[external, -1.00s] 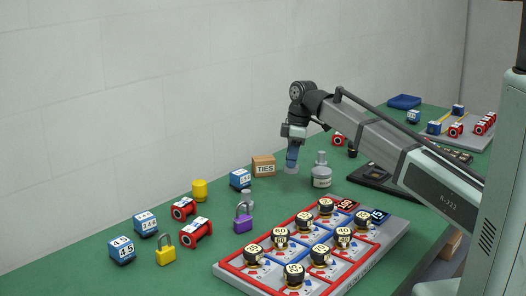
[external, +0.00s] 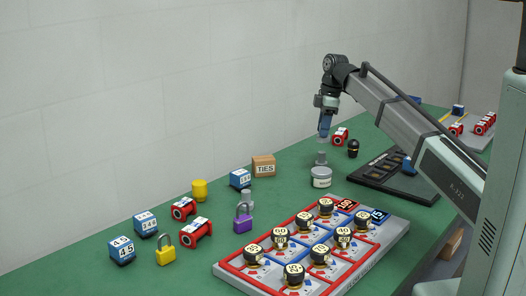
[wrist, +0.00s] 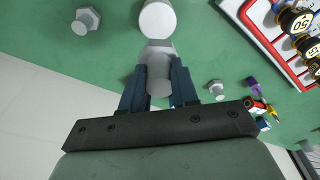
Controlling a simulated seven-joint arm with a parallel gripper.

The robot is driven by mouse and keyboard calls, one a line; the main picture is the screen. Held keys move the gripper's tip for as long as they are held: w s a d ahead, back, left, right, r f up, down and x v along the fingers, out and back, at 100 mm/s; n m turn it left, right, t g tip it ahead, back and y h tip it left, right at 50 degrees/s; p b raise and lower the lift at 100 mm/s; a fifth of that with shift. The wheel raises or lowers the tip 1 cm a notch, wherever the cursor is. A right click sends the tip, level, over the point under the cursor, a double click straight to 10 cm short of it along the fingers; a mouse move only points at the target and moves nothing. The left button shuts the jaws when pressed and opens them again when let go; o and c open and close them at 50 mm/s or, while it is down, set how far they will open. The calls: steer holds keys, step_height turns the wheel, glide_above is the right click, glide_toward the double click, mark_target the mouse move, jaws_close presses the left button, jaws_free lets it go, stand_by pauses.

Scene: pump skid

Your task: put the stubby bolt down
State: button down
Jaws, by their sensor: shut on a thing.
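My gripper (external: 323,138) hangs above the green bench in the external view, past the grey tin. In the wrist view its blue fingers (wrist: 157,86) are shut on a short grey bolt, the stubby bolt (wrist: 158,62). The bolt's hex part shows beyond the fingertips and its round end between the fingers. Two other grey bolts stand loose on the bench in the wrist view: one at upper left (wrist: 86,20) and a smaller one right of the fingers (wrist: 216,88).
Nearby are the TIES box (external: 264,166), a dark tray (external: 385,180) and a black-capped item (external: 353,148). The purple padlock (external: 243,222) and red-framed board (external: 375,249) stand nearer.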

steer(key=shift+f, duration=5)
steer(key=shift+f, duration=0.15)
steer(key=c, duration=0.8)
jaws_free()
steer(key=shift+c, duration=0.2)
steer(key=r, duration=0.4)
steer(key=d+r, duration=0.1)
steer(key=r, duration=0.7)
steer(key=shift+d+r, duration=0.1)
steer(key=shift+d, duration=0.3)
